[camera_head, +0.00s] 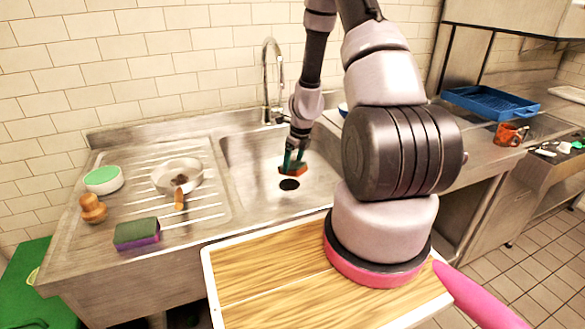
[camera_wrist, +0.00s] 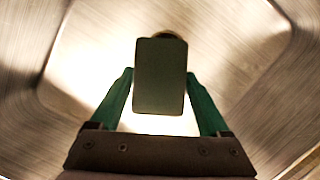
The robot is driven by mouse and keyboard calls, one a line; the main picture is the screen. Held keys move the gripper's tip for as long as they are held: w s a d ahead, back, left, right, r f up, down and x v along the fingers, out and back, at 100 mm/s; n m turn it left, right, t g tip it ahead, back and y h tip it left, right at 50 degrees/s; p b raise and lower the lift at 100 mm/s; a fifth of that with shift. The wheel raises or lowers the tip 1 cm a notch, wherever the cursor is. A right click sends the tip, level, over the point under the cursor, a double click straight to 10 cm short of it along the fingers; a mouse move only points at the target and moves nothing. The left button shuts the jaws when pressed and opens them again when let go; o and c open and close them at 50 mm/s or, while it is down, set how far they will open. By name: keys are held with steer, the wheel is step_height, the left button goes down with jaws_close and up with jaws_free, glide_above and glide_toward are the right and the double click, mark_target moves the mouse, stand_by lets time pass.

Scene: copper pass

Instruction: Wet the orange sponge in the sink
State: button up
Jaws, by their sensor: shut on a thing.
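The orange sponge (camera_head: 293,170) is held in my gripper (camera_head: 294,161), low inside the steel sink (camera_head: 249,160), just above and beside the dark drain (camera_head: 289,184). In the wrist view the sponge shows its dark green face (camera_wrist: 160,77) between the two green fingers of my gripper (camera_wrist: 160,95), which are shut on it. I cannot tell whether the sponge touches the sink floor. The tap (camera_head: 268,75) stands at the back of the sink, and no running water shows.
On the drainboard left of the sink are a pan (camera_head: 180,170), a green-topped bowl (camera_head: 103,180), a wooden-coloured knobbed object (camera_head: 93,208) and a green-purple sponge (camera_head: 136,234). A blue tray (camera_head: 490,101) and an orange mug (camera_head: 508,135) are at the right.

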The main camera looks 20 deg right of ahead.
mark_target(292, 164)
steer(key=w+a+v, duration=0.1)
steer(key=w+v, duration=0.1)
steer(key=v, duration=0.9)
steer(key=shift+r, duration=0.7)
steer(key=shift+a, duration=0.1)
stand_by(1.8)
steer(key=v, duration=0.4)
steer(key=shift+w+a, duration=0.25)
steer(key=shift+w, duration=0.2)
steer(key=shift+s, duration=0.1)
